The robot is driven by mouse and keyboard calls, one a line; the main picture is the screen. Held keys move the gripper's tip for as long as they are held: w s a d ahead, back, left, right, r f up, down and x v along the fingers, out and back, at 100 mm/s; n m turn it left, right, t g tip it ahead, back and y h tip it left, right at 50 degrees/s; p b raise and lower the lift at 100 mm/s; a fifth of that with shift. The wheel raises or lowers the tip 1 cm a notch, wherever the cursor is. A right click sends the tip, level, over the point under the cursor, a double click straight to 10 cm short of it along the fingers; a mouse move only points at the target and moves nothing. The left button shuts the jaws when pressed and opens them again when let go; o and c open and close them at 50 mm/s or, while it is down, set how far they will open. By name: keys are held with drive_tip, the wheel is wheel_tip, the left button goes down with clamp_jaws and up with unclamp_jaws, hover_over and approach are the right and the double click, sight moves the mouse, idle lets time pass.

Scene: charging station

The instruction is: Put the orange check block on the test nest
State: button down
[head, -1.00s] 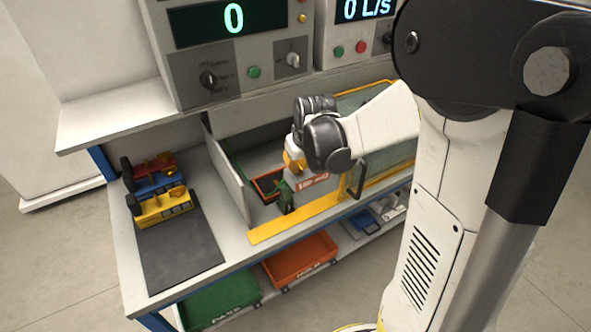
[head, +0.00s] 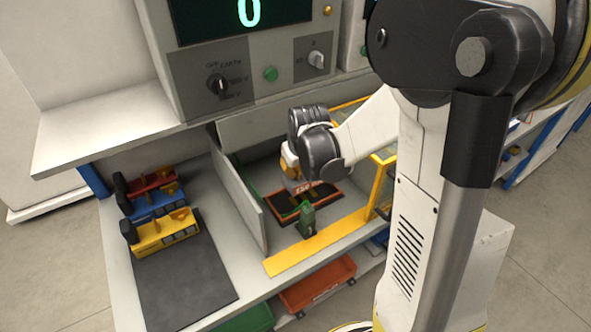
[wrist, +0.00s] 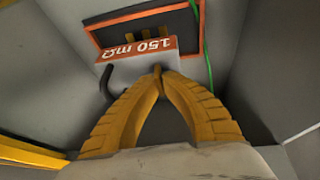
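The orange check block is grey with an orange face marked 150 mΩ, seen in the wrist view (wrist: 138,48) and under my gripper in the head view (head: 309,187). My gripper's yellow fingers (wrist: 158,72) close together at the block's top edge; in the head view the gripper (head: 289,160) is partly hidden by the wrist. The test nest, a dark plate with an orange frame, lies in the bay (head: 288,219) and at the top of the wrist view (wrist: 196,22). The block overlaps the nest in both views; whether they touch is unclear.
A green clamp-like part (head: 306,218) stands at the nest's near side, and a green cable (wrist: 207,60) runs beside it. A grey partition (head: 238,198) bounds the bay. A yellow strip (head: 315,243) marks its front. Red, blue and yellow blocks (head: 165,233) stand left.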

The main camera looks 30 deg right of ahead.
drive_tip(key=shift+f+b, duration=2.9)
drive_tip(key=shift+f, duration=0.45)
drive_tip(key=c, duration=1.5)
unclamp_jaws()
drive_tip(key=shift+c, duration=0.2)
drive_tip(key=shift+r, duration=0.1)
